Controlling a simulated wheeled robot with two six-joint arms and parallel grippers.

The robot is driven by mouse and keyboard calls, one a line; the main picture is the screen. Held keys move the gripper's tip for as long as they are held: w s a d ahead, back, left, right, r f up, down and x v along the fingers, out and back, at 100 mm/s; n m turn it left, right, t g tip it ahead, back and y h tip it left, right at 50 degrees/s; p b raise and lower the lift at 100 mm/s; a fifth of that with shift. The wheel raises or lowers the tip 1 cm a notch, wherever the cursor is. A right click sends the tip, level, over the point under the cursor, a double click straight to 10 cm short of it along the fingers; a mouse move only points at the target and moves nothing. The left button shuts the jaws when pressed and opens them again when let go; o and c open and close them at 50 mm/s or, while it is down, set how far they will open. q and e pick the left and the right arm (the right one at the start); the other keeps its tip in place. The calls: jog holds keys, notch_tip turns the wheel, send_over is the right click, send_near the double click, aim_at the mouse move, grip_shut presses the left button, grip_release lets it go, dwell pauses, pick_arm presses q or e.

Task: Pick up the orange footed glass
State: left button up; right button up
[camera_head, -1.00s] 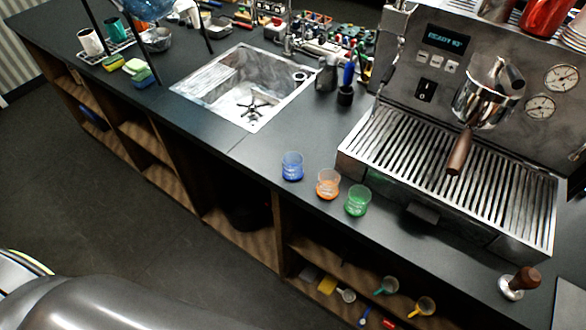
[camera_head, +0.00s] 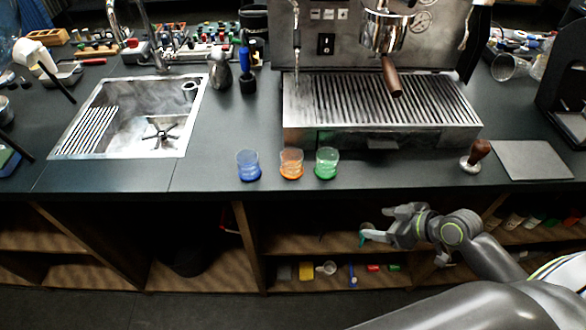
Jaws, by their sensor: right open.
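The orange footed glass (camera_head: 291,164) stands upright on the dark counter near its front edge. It is the middle one of a row, between a blue glass (camera_head: 248,165) and a green glass (camera_head: 326,163), with small gaps on both sides. My right gripper (camera_head: 376,224) is open and empty, in front of the counter and below its top, to the right of and lower than the glasses. It covers part of the shelf behind it. My left gripper is not in view.
The espresso machine's drip tray (camera_head: 380,102) stands close behind the glasses, with a portafilter (camera_head: 391,75) above it. A sink (camera_head: 130,120) is at left. The counter left of the blue glass is clear.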

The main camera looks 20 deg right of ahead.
jog(key=s+a+r+n+y, duration=0.2)
jog(key=a+r+n+y, duration=0.15)
jog(key=a+r, duration=0.4)
jog(key=n+y, duration=0.1)
jog(key=y, duration=0.2)
send_near(320, 161)
notch_tip(320, 161, up, 3)
jog(key=s+d, duration=0.2)
jog(key=shift+t+h, duration=0.25)
jog(key=shift+t, duration=0.25)
jog(key=shift+x, duration=3.8)
jog(key=shift+p+x, duration=0.45)
jog(key=shift+x, duration=1.8)
jog(key=shift+a+p, duration=0.3)
jog(key=shift+a, duration=0.15)
jog(key=p+x, duration=0.1)
jog(key=x, duration=0.2)
jog(key=shift+a+f+p, duration=0.15)
jog(key=shift+a+p, duration=0.15)
jog(key=shift+a, duration=0.1)
jog(key=shift+w+a+f, duration=0.25)
jog(key=shift+f, duration=0.05)
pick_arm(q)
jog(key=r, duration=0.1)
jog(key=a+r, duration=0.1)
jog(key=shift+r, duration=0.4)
